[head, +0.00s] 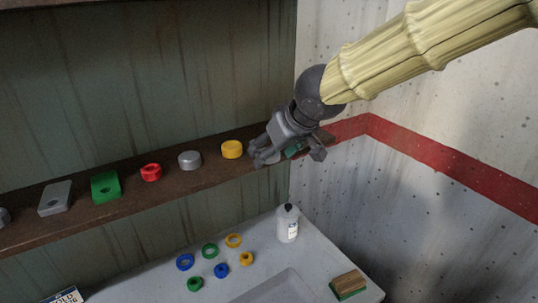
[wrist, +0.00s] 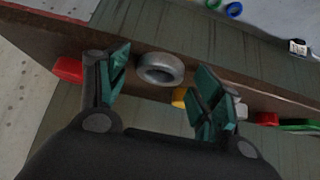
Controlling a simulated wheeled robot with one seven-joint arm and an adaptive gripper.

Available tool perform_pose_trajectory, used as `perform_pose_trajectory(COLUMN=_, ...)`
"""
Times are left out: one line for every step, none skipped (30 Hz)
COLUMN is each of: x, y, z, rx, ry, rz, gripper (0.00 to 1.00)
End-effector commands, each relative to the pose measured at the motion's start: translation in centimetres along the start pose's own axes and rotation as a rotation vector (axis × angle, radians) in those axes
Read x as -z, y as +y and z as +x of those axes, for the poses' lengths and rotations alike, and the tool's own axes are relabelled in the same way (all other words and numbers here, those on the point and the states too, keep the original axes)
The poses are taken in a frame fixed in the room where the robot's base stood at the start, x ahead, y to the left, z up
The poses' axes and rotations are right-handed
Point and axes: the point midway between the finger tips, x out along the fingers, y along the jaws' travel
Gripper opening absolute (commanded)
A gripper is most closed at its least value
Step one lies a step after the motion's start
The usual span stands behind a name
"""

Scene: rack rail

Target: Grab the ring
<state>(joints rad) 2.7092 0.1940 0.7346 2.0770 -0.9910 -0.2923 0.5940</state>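A grey ring (wrist: 160,69) lies on the brown shelf (wrist: 268,98); in the wrist view it shows between the tips of my gripper (wrist: 165,75). The fingers, with teal pads, are spread wide to either side of it, and I see no contact. In the head view my gripper (head: 290,153) is at the right end of the shelf and hides most of the ring. A red ring (head: 151,173) sits further left on the shelf. Several blue, green and yellow rings lie on the worktop below, such as a yellow one (head: 234,240).
Along the shelf stand a yellow cylinder (head: 232,149), a grey cylinder (head: 190,160), a green block (head: 106,187) and a grey block (head: 55,198). A red object (wrist: 68,69) is left of my fingers in the wrist view.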

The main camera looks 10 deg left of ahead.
Motion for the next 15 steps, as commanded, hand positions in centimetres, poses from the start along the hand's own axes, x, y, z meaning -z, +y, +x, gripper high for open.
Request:
perform_pose_trajectory(x=-0.02, y=0.01, z=0.01, rx=0.000, ry=0.000, rz=0.000, gripper=0.51)
perform_pose_trajectory(x=-0.02, y=0.00, z=0.01, rx=0.000, ry=0.000, rz=0.000, gripper=0.45)
perform_pose_trajectory(x=-0.02, y=0.01, z=0.00, rx=0.000, ry=0.000, rz=0.000, gripper=0.38)
perform_pose_trajectory(x=-0.02, y=0.00, z=0.00, rx=0.000, ry=0.000, rz=0.000, gripper=0.32)
perform_pose_trajectory(x=-0.02, y=0.00, z=0.00, rx=0.000, ry=0.000, rz=0.000, gripper=0.27)
perform_pose_trajectory(x=-0.01, y=0.00, z=0.00, rx=0.000, ry=0.000, rz=0.000, gripper=0.23)
perform_pose_trajectory(x=-0.01, y=0.00, z=-0.01, rx=0.000, ry=0.000, rz=0.000, gripper=0.23)
perform_pose_trajectory(x=0.00, y=0.00, z=-0.01, rx=0.000, ry=0.000, rz=0.000, gripper=0.23)
perform_pose_trajectory(x=0.00, y=0.00, z=-0.02, rx=0.000, ry=0.000, rz=0.000, gripper=0.23)
perform_pose_trajectory(x=0.00, y=0.00, z=-0.02, rx=0.000, ry=0.000, rz=0.000, gripper=0.23)
perform_pose_trajectory(x=0.00, y=0.00, z=-0.02, rx=0.000, ry=0.000, rz=0.000, gripper=0.23)
perform_pose_trajectory(x=0.00, y=0.00, z=-0.02, rx=0.000, ry=0.000, rz=0.000, gripper=0.23)
perform_pose_trajectory(x=0.00, y=0.00, z=-0.02, rx=0.000, ry=0.000, rz=0.000, gripper=0.23)
perform_pose_trajectory(x=0.00, y=0.00, z=-0.03, rx=0.000, ry=0.000, rz=0.000, gripper=0.23)
perform_pose_trajectory(x=0.00, y=0.00, z=-0.07, rx=0.000, ry=0.001, rz=0.000, gripper=0.23)
